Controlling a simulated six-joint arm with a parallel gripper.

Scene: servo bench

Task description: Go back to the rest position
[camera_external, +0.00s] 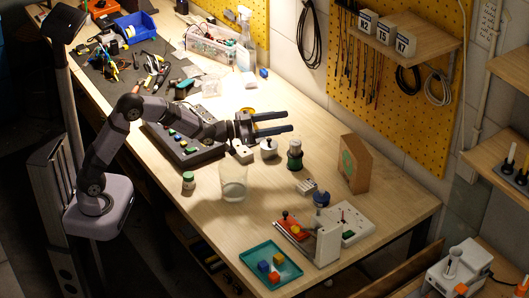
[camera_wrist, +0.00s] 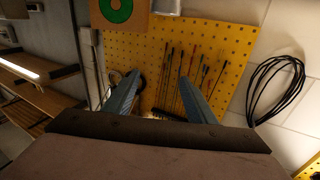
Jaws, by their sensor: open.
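My gripper (camera_external: 291,122) is held level above the middle of the bench in the external view, its two long fingers parallel and pointing right. The fingers are apart with nothing between them. In the wrist view my gripper (camera_wrist: 160,92) also shows open, with its two blue-grey fingers facing the yellow pegboard (camera_wrist: 225,50). My arm reaches out from its base at the bench's left side, with the elbow raised.
A cardboard box (camera_external: 355,165), a teal tray (camera_external: 271,264) and a button panel (camera_external: 187,140) also sit on the bench. The air around the gripper is clear.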

